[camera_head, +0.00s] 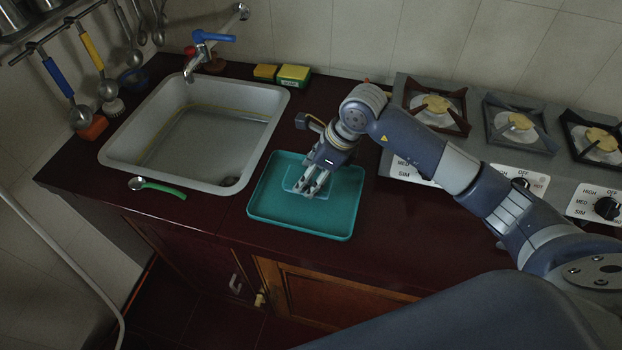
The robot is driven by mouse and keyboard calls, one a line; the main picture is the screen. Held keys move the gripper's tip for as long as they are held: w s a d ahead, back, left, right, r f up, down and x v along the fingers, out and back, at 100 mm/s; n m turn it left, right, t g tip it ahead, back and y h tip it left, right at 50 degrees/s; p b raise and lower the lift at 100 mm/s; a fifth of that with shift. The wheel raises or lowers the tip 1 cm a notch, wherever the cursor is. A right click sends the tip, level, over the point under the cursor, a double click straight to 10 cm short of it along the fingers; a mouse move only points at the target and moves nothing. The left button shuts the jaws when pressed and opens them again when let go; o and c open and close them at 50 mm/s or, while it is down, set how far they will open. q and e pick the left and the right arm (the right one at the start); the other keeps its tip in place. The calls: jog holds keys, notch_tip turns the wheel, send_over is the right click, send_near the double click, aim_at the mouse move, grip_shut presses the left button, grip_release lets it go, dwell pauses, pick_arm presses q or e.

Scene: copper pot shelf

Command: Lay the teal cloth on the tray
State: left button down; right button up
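The teal tray (262,207) lies on the dark red counter, right of the sink. A small, lighter teal piece that looks like the cloth (290,184) is inside the tray, towards its back half. It looks flat, but my gripper covers much of it. My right gripper (309,190) points down over the tray, with its fingertips at or just above the cloth. The fingers look close together; whether they pinch the cloth or stand apart cannot be made out. My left gripper is not in view.
The sink (128,136) with a blue-handled tap (206,37) is on the left. A green-handled spoon (158,187) lies in front of it. Sponges (293,76) sit behind the tray. The gas stove (466,147) is at the right. Ladles hang at the far left.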

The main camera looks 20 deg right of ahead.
aim_at(311, 183)
notch_tip(311, 183, down, 3)
jog(key=shift+s+p, duration=0.1)
jog(key=shift+p, duration=0.55)
jog(key=shift+f, duration=0.15)
jog(key=o, duration=0.9)
jog(key=shift+o, duration=0.2)
jog(key=shift+r, duration=0.2)
jog(key=shift+d+r, duration=0.1)
jog(key=shift+r, duration=0.2)
jog(key=b+v, duration=0.2)
jog(key=v, duration=0.9)
jog(key=shift+s+r, duration=0.1)
jog(key=shift+s, duration=0.05)
